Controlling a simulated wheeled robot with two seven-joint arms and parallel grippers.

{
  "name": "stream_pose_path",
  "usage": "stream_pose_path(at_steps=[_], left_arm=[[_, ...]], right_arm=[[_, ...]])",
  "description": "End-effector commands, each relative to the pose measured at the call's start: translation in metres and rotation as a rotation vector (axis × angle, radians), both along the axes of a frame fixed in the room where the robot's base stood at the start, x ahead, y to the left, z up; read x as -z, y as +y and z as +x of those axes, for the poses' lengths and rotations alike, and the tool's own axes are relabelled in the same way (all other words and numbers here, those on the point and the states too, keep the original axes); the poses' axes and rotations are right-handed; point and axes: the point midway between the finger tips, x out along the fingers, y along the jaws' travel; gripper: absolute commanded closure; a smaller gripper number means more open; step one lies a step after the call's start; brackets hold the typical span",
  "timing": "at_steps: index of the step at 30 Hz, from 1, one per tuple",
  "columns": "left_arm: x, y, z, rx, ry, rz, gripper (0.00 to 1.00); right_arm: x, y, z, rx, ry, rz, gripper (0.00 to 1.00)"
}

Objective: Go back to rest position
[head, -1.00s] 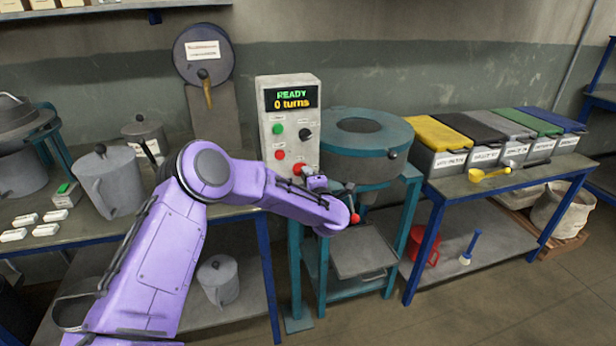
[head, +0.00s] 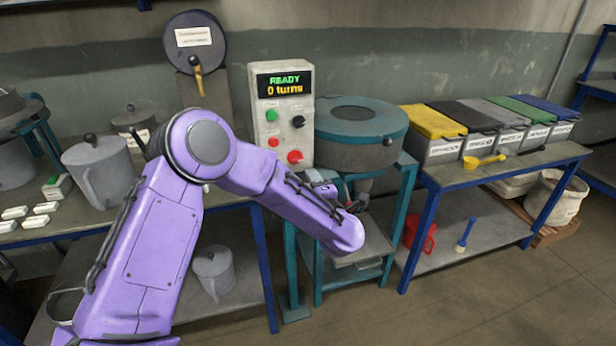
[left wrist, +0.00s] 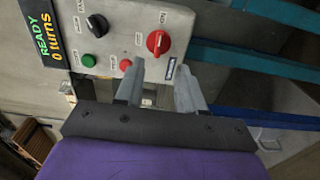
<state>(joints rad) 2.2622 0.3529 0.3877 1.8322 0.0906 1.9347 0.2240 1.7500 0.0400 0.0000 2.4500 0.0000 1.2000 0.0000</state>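My left arm, purple, reaches from the lower left across the head view in front of the control box (head: 283,125). My left gripper shows in the left wrist view (left wrist: 158,85): its two grey fingers stand apart with nothing between them. In the head view it is mostly hidden behind my forearm. The box's display (head: 284,84) reads READY, 0 turns. The box also shows in the left wrist view (left wrist: 120,20), with a red rotary switch (left wrist: 158,41) and a green button (left wrist: 88,60) beyond the fingers. My right gripper is not in view.
A round teal mixer (head: 361,128) stands on a teal frame just right of the box. Bins with coloured lids (head: 433,121) and a yellow scoop (head: 484,161) are on the right bench. A lidded grey jug (head: 100,170) stands on the left bench. Floor at lower right is clear.

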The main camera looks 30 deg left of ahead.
Motion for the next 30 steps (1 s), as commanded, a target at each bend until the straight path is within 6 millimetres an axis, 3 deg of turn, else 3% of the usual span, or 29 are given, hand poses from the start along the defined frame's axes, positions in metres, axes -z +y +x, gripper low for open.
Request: stream_pose_path(at_steps=[16,19,20,23,24,26,30], left_arm=[[0.0,-0.003,-0.002,0.002,0.004,0.003,0.62],[0.009,-0.016,0.005,0.092,0.092,0.048,0.62],[0.022,-0.024,0.003,0.155,0.166,0.083,0.62],[0.091,-0.05,-0.023,0.371,0.454,0.217,0.62],[0.123,-0.058,-0.042,0.45,0.572,0.261,0.62],[0.167,-0.066,-0.075,0.561,0.74,0.315,0.62],[0.253,-0.072,-0.172,0.786,1.106,0.396,0.62]], right_arm=[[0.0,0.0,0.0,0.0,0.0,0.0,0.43],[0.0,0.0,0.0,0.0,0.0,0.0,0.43],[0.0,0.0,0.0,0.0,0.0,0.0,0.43],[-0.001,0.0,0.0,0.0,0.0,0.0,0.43],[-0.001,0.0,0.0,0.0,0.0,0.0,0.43],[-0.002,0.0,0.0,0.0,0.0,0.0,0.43],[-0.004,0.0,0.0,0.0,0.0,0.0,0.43]])
